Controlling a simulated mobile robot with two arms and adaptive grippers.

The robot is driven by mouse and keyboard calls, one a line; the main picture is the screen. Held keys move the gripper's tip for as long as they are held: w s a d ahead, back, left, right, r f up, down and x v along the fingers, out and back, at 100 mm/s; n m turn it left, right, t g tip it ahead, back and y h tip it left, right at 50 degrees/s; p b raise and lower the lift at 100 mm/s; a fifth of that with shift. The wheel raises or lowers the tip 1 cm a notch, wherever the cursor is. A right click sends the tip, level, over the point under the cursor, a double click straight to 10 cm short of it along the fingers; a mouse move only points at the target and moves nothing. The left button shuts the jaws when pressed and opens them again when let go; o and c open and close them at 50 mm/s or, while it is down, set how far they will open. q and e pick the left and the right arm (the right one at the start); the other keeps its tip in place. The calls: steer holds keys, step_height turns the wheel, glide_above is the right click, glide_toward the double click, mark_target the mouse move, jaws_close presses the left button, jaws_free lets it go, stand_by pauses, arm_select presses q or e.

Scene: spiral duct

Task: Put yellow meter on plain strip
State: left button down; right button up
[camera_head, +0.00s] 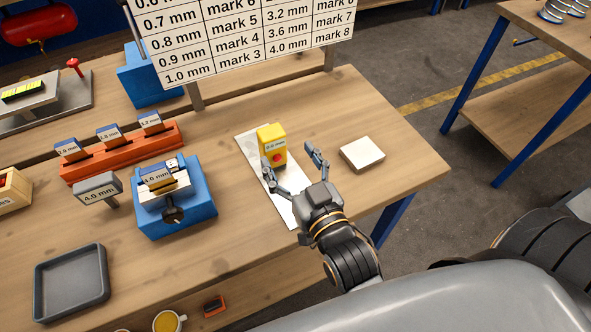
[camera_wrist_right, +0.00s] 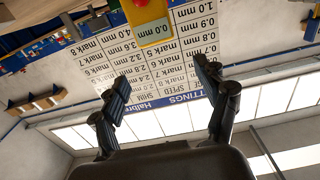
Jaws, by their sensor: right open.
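The yellow meter (camera_head: 271,139), with a 0.0 mm display and a red button, is upright at the far part of the plain pale strip (camera_head: 284,212). It overlaps the strip in the head view; I cannot tell whether its base rests on it. My right gripper (camera_head: 293,163) is open, its fingers spread just in front and to the right of the meter. One fingertip is close to the meter's lower front. In the right wrist view the meter (camera_wrist_right: 153,31) shows upside down beyond the open fingers (camera_wrist_right: 160,84), with no visible grip. My left gripper is out of view.
A white block (camera_head: 362,153) lies right of the gripper. A blue vise (camera_head: 187,213) and 4.0 mm sign (camera_head: 98,188) stand left, with an orange rack (camera_head: 124,152) behind. A grey tray (camera_head: 71,283) is front left. The settings board (camera_head: 245,38) stands behind the meter.

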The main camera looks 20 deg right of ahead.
steer(key=shift+s, duration=1.3)
